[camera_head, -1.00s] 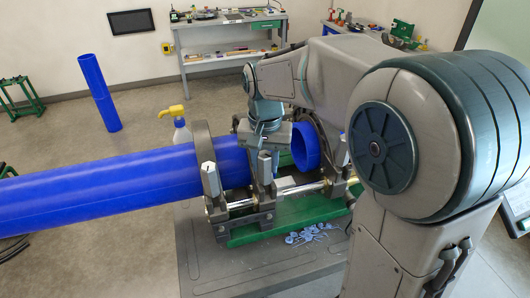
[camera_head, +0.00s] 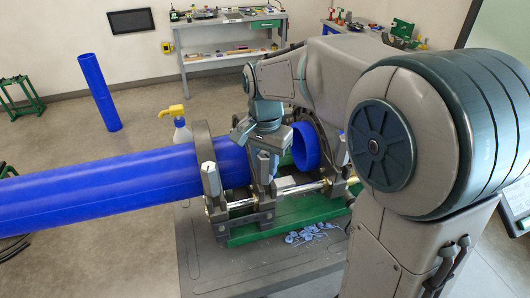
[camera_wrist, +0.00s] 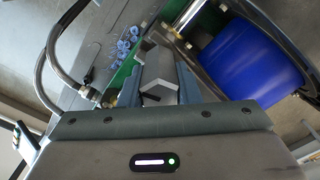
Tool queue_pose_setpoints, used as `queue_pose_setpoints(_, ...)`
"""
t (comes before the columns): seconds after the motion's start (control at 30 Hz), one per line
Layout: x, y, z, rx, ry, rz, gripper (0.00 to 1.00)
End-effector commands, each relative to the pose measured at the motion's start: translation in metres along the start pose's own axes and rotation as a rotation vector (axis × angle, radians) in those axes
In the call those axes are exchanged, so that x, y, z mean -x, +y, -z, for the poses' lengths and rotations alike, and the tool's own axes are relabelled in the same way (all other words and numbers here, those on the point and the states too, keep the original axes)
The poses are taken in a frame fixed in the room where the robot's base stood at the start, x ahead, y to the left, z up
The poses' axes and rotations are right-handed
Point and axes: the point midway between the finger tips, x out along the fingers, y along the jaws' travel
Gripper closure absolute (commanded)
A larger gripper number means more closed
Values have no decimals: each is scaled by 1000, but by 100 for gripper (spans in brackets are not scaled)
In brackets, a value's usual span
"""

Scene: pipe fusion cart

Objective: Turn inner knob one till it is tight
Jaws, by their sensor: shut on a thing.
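My gripper (camera_head: 266,160) points down over the inner clamp of the pipe fusion cart, between the two blue pipe ends. In the wrist view a light grey, angular knob (camera_wrist: 158,73) sits between the two fingers, and my gripper (camera_wrist: 157,82) is shut on it. In the head view the gripper mostly hides this knob. The long blue pipe (camera_head: 110,186) lies in the left clamps and ends near my gripper. A short blue pipe piece (camera_head: 305,147) sits in the right clamps; a blue pipe also fills the right of the wrist view (camera_wrist: 250,62).
The left outer clamp (camera_head: 212,185) carries another grey knob. Shiny rods (camera_head: 240,203) run above the green cart bed (camera_head: 250,236). Blue shavings (camera_head: 312,233) lie on the cart top. A yellow-topped spray bottle (camera_head: 181,130) stands behind the long pipe.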

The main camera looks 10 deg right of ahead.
Motion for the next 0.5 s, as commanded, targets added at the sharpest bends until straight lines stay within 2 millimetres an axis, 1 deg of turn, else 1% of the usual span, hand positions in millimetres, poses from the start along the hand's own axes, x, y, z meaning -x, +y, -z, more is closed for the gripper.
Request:
queue_pose_setpoints(0.1,0,0,0,-94,0,0,93)
queue_pose_setpoints(0.2,0,0,0,-132,0,0,93)
queue_pose_setpoints(0.5,0,0,0,-157,0,0,93)
